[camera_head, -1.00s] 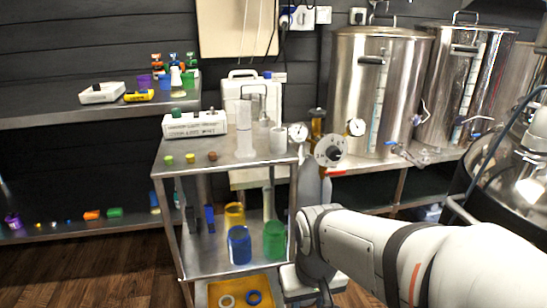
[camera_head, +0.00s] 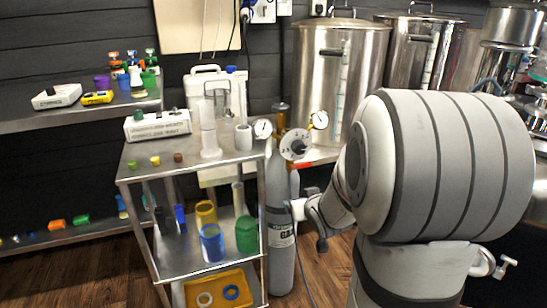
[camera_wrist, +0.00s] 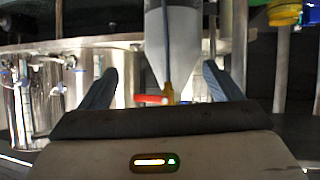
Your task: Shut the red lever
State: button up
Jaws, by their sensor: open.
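The red lever (camera_head: 304,165) sticks out sideways to the right below the dial at the top of the grey gas cylinder (camera_head: 281,245). In the wrist view, which is upside down, the red lever (camera_wrist: 152,99) lies roughly level beside a yellowish valve (camera_wrist: 170,94) at the cylinder's neck. My gripper (camera_wrist: 159,68) is open, with one dark finger to each side of the lever and valve in the picture. Nothing is between the fingers that I can see touching them. In the head view my arm's wrist is beside the cylinder, and the fingers are hard to make out.
A metal cart (camera_head: 135,176) with cups, cylinders and a yellow tray (camera_head: 243,277) stands left of the gas cylinder. Round gauges (camera_head: 319,120) and a dial (camera_head: 297,145) sit close above the lever. Steel kettles (camera_head: 335,75) stand behind. Wooden floor shows at lower left.

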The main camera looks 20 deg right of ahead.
aim_at(304, 166)
jog(key=w+d+r+t+y, duration=0.1)
jog(key=w+t, duration=0.1)
jog(key=w, duration=0.1)
jog(key=w+d+r+t, duration=0.1)
jog(key=w+r+t, duration=0.1)
jog(key=w, duration=0.2)
jog(key=w+d+r+n+t+y, duration=0.1)
jog(key=w+d+t, duration=0.1)
jog(key=w, duration=0.1)
jog(key=shift+w+r+y+b, duration=0.15)
jog(key=shift+w+y+b, duration=0.15)
jog(key=shift+b, duration=0.1)
jog(key=c, duration=1)
jog(key=shift+b, duration=0.5)
jog(key=shift+n, duration=0.3)
